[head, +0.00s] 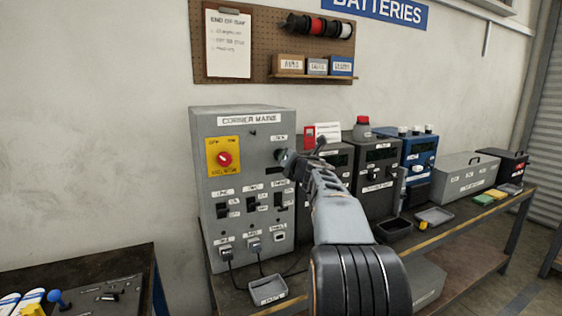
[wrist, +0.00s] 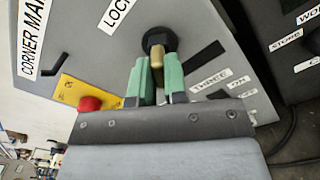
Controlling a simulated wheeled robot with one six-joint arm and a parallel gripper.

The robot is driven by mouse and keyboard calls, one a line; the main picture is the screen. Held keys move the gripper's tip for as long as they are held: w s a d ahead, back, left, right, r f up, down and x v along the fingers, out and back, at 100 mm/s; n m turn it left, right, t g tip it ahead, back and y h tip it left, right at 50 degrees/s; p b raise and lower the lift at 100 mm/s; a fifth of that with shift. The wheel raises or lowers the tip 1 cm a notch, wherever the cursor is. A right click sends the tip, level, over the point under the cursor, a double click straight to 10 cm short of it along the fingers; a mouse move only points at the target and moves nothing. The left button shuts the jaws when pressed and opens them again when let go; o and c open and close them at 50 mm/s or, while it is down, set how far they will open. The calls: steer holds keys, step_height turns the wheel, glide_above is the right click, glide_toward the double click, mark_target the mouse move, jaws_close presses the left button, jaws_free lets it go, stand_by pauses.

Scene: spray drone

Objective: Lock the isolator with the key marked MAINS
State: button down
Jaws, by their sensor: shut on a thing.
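The grey CORNER MAINS cabinet (head: 243,140) stands on the bench at the left. Its isolator is a red knob (head: 225,159) on a yellow plate (head: 212,170); the knob also shows in the wrist view (wrist: 90,103). My gripper (head: 285,157) is at the cabinet's upper right. In the wrist view its green fingertips (wrist: 158,80) are shut on a brass-coloured key (wrist: 156,59). The key meets the round black lock (wrist: 157,38) beside the LOCK label (wrist: 118,12). I cannot tell how deep it sits, and no marking on it is readable.
Black switches (head: 252,205) and plugged cables (head: 227,254) are lower on the cabinet. A small grey tray (head: 268,291) lies on the bench before it. Dark units (head: 370,165) and a blue unit (head: 420,155) stand to the right. My arm hides part of the bench.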

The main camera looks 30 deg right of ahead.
steer(key=n+b, duration=0.2)
steer(key=n, duration=0.2)
stand_by(0.3)
steer(key=shift+f+n+b, duration=0.2)
steer(key=shift+n+b, duration=0.6)
steer(key=shift+n, duration=0.2)
steer(key=c, duration=1.6)
jaws_free()
steer(key=shift+r+n, duration=0.15)
steer(key=shift+n, duration=0.15)
steer(key=o, duration=0.5)
